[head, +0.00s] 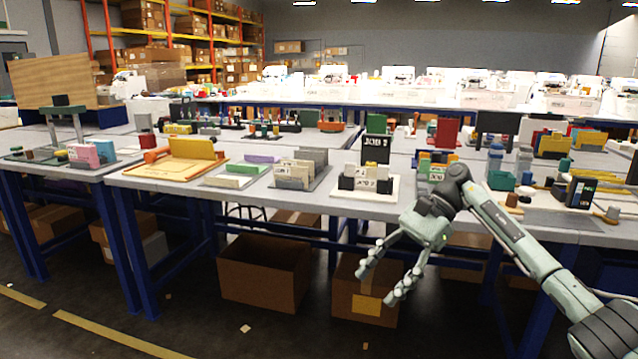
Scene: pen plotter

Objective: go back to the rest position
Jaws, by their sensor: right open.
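My right gripper (379,284) comes in from the right on its pale green and black arm. It is open and empty, with its two fingers spread and pointing down and to the left. It hangs in front of the grey table's front edge, with the fingers below the table top. In the picture the fingers overlap a cardboard box under the table; I cannot tell how far apart they are. My left gripper is not in view.
A long grey table (240,198) on blue legs carries an orange tray (150,158), card holders and a black "JOB 2" board (376,143). Open cardboard boxes (262,275) stand beneath it. The dark floor at the front left is mostly clear.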

